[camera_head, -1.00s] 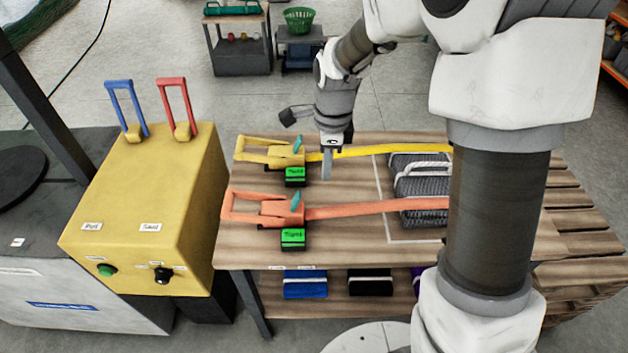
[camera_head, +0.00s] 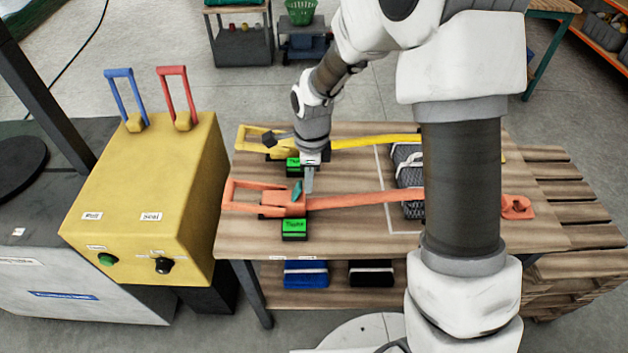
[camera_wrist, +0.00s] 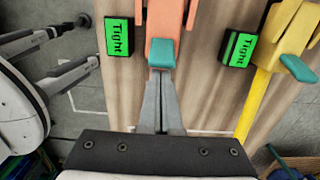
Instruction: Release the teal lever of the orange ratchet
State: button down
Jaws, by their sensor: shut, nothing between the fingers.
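The orange ratchet (camera_head: 270,203) lies on the wooden table, its strap running right over a grey net bundle. Its small teal lever (camera_head: 297,190) stands up at the strap end of the ratchet; the teal lever also shows in the wrist view (camera_wrist: 162,53). My gripper (camera_head: 309,188) is shut and empty, pointing down just right of the teal lever. In the wrist view my fingertips (camera_wrist: 161,75) appear right at the lever's edge; I cannot tell whether they touch. A green display (camera_head: 294,229) beside the orange ratchet reads "Tight".
A yellow ratchet (camera_head: 258,138) with its own strap lies behind, partly hidden by my arm; its teal lever (camera_wrist: 298,68) and "Tight" display (camera_wrist: 238,49) show in the wrist view. The net bundle (camera_head: 408,168) lies right. A yellow control box (camera_head: 150,195) stands left.

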aim_at(301, 184)
jog(key=shift+a+r+h+b, duration=0.3)
jog(key=shift+a+h, duration=0.25)
jog(key=shift+h, duration=0.35)
dwell(0.4)
jog(key=shift+a+r+h, duration=0.15)
jog(key=shift+a+h, duration=0.5)
jog(key=shift+h, duration=0.35)
jog(key=a+h, duration=0.1)
jog(key=h, duration=0.1)
jog(key=a+h+b, duration=0.1)
jog(key=h, duration=0.1)
jog(key=shift+w+a, duration=0.1)
jog(key=shift+a, duration=0.15)
jog(key=shift+d+r, duration=0.15)
jog(key=shift+r, duration=0.1)
jog(key=shift+r+p, duration=0.4)
jog(key=shift+r, duration=0.3)
jog(key=shift+d, duration=0.1)
